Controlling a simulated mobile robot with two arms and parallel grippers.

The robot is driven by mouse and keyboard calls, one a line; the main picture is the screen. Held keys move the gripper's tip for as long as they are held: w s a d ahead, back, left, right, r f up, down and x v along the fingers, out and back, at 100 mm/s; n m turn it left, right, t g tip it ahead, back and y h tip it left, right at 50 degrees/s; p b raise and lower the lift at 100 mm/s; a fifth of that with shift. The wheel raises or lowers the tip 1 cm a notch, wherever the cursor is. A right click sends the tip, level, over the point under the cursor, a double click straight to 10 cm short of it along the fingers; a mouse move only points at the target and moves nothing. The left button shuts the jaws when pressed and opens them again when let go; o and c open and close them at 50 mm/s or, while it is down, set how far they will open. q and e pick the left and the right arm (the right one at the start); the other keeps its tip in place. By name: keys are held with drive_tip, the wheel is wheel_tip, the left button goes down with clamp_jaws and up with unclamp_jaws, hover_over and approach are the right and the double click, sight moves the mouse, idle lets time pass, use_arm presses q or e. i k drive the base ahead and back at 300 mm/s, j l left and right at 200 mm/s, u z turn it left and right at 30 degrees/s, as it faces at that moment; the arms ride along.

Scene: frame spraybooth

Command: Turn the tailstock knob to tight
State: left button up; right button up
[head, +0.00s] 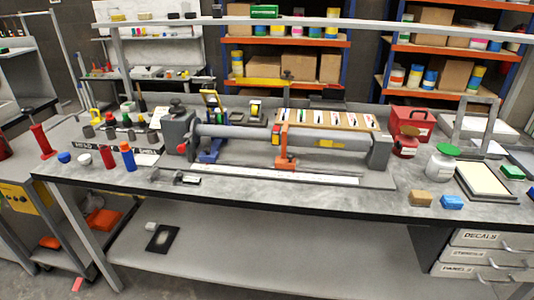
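A grey holding fixture stands on the workbench, with a long grey tube (235,133) lying across it. The left end block (177,132) carries a dark knob (176,103) on top. The right end block (380,151) is at the tube's other end, and I see no clear knob on it. No label shows which block is the tailstock, and I cannot tell how tight the dark knob is. An orange support (283,150) and a blue support (211,150) stand at the tube. Neither of my grippers is in view.
Several bottles and cans, including a blue-and-orange one (128,156), stand at the bench's left. A red box (411,120), a green-lidded jar (442,162) and a tan block (420,198) are at the right. The bench's front strip (270,190) is mostly clear.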

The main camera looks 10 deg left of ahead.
sight(398, 145)
drive_tip(key=l+u, duration=0.1)
drive_tip(key=l, duration=0.4)
drive_tip(key=k+l, duration=0.1)
drive_tip(key=l, duration=0.35)
drive_tip(key=l+u, duration=0.15)
drive_tip(key=l, duration=0.35)
drive_tip(key=k+l+u, duration=0.1)
drive_tip(key=l, duration=0.35)
drive_tip(key=k+l, duration=0.1)
drive_tip(key=l, duration=0.4)
drive_tip(key=k+l+u, duration=0.15)
drive_tip(key=l, duration=0.3)
drive_tip(key=i, duration=0.05)
